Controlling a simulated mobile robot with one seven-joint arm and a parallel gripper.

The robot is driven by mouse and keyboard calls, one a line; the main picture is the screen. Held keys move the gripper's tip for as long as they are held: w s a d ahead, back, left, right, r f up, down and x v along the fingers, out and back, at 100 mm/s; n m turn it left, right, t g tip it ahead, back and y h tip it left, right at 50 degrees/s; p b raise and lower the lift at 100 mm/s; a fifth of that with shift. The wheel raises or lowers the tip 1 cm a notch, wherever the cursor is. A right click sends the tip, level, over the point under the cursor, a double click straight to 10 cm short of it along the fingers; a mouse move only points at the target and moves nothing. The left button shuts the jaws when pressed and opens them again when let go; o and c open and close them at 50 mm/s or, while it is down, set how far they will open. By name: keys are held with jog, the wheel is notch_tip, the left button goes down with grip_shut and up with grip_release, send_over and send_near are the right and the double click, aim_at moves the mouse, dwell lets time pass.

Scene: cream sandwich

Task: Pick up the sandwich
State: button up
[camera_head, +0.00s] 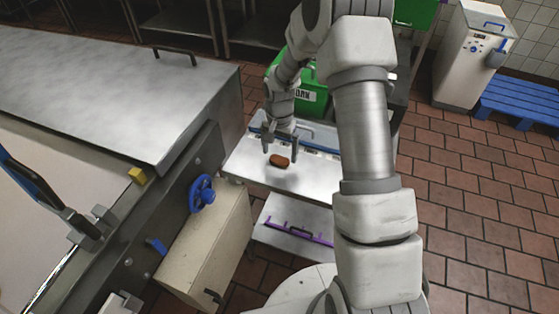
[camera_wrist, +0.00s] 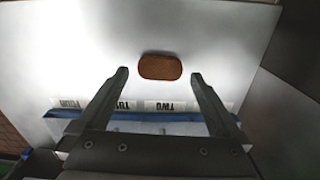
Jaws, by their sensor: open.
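The sandwich (camera_head: 279,160) is a small brown oblong piece with rounded ends. It lies on a pale metal table (camera_head: 247,168) and casts a soft shadow there. It also shows in the wrist view as a brown rounded shape (camera_wrist: 160,67), just beyond my fingertips and between their lines. My gripper (camera_head: 280,143) is over the table, close to the sandwich on its far side in the head view. In the wrist view my gripper (camera_wrist: 160,75) has its two fingers wide apart with nothing between them. I cannot tell the exact height of the fingers above the table.
A row of labelled containers with a blue edge (camera_wrist: 150,116) runs along the table's back. A green box (camera_head: 313,98) stands behind it. A large steel machine with a blue handwheel (camera_head: 202,192) stands at the left. The table around the sandwich is clear.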

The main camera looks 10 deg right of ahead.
aim_at(280, 161)
notch_tip(280, 161, down, 2)
jog(key=shift+f, duration=0.2)
jog(key=c, duration=1.2)
jog(key=shift+o, duration=0.2)
jog(key=shift+r, duration=0.1)
